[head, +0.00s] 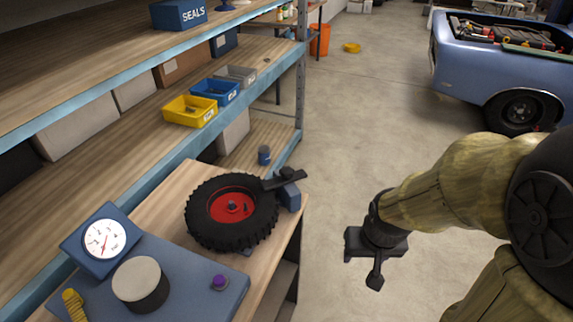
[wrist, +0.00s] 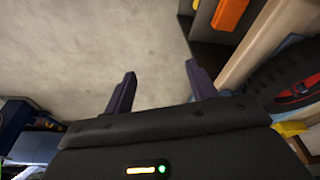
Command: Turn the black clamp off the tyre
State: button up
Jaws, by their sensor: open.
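The black tyre (head: 205,233) with a red hub lies flat on the wooden bench top in the head view. The black clamp (head: 286,180) is a short bar on a blue block (head: 291,198) at the tyre's upper right edge; its left end reaches to the tread. Whether it touches the rubber, I cannot tell. My gripper (head: 372,272) hangs over the floor, right of the bench and apart from the clamp. In the wrist view my gripper (wrist: 160,76) has its two fingers apart with nothing between them. Part of the tyre (wrist: 266,86) shows at the right there; no clamp is recognisable.
A shelf with yellow (head: 190,110) and blue bins stands behind. A blue car (head: 470,75) is at the far right. The floor between is clear.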

jog(key=w+a+r+m+g+p, duration=0.1)
jog(key=w+a+r+p, duration=0.2)
jog(key=w+r, duration=0.35)
jog(key=w+a+r+m+p, duration=0.1)
jog(key=w+a+r+p, duration=0.15)
jog(key=w, duration=0.75)
notch_tip(320, 180, up, 10)
jog(key=m+g+p, duration=0.2)
jog(key=p, duration=0.2)
send_over(287, 170)
jog(key=shift+f, duration=0.15)
jog(key=shift+f, duration=0.1)
notch_tip(287, 170, down, 17)
jog(key=p, duration=0.4)
jog(key=shift+f+p, duration=0.1)
jog(key=shift+p, duration=0.2)
grip_shut()
